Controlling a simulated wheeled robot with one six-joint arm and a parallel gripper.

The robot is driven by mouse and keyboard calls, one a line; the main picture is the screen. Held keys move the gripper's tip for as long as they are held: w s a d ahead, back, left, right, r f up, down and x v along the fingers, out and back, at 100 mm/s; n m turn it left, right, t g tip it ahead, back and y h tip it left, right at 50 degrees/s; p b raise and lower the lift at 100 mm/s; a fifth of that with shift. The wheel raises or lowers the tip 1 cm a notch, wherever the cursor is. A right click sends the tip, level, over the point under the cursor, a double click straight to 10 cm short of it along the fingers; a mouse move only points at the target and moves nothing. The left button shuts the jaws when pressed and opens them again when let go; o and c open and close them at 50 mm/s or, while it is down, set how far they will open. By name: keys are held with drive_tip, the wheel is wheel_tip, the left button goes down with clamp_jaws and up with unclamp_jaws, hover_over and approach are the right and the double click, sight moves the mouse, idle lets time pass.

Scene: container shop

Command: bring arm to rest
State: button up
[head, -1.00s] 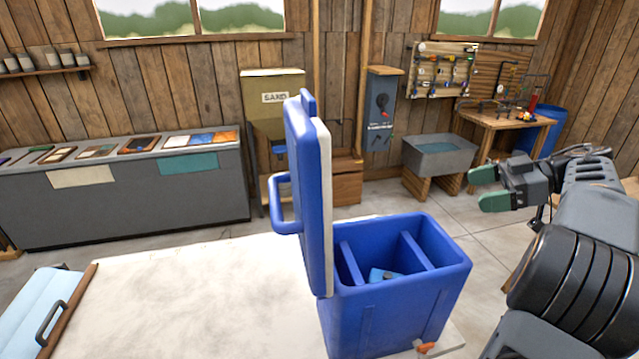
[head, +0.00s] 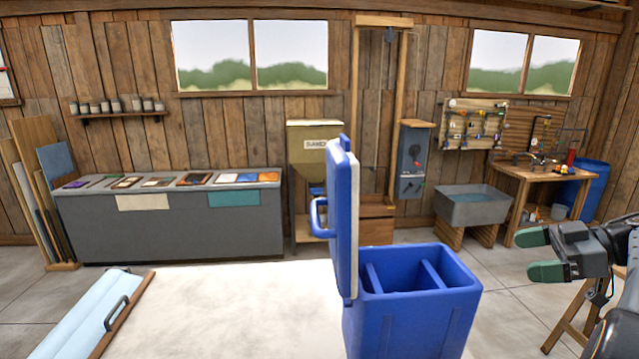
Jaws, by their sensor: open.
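My gripper (head: 538,255) is at the right of the head view, with its two green-tipped fingers apart and nothing between them. It points left and is clear of everything around it. My arm runs off the right edge of the picture. A blue cooler box (head: 410,322) stands to the left of my gripper, with its lid (head: 343,215) standing upright on the left side. Dividers split its inside; the bottom of the compartments is hidden from this angle.
The cooler stands at the right end of a pale worktop (head: 240,310). A light-blue panel with a handle (head: 75,310) lies at the left. A grey counter (head: 165,230), a sand hopper (head: 314,150), a sink (head: 473,207) and a tool table (head: 540,175) line the back wall. Open floor lies between.

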drive_tip(key=w+d+m+t+h, duration=1.05)
drive_tip(key=d+h, duration=0.25)
drive_tip(key=h, duration=0.5)
drive_tip(key=s+a+f+m+g, duration=0.7)
drive_tip(key=s+a+f+g, duration=0.45)
drive_tip(key=a+f, duration=0.45)
drive_tip(key=s+a+n+y, duration=0.2)
drive_tip(key=s+a+y, duration=0.1)
drive_tip(key=a, duration=0.7)
drive_tip(key=s+a+f+n+y, duration=0.1)
drive_tip(key=s+a+y, duration=0.1)
drive_tip(key=s+a, duration=0.4)
drive_tip(key=a, duration=0.4)
drive_tip(key=shift+n+y, duration=0.35)
drive_tip(key=shift+y, duration=0.05)
drive_tip(key=shift+f, duration=0.1)
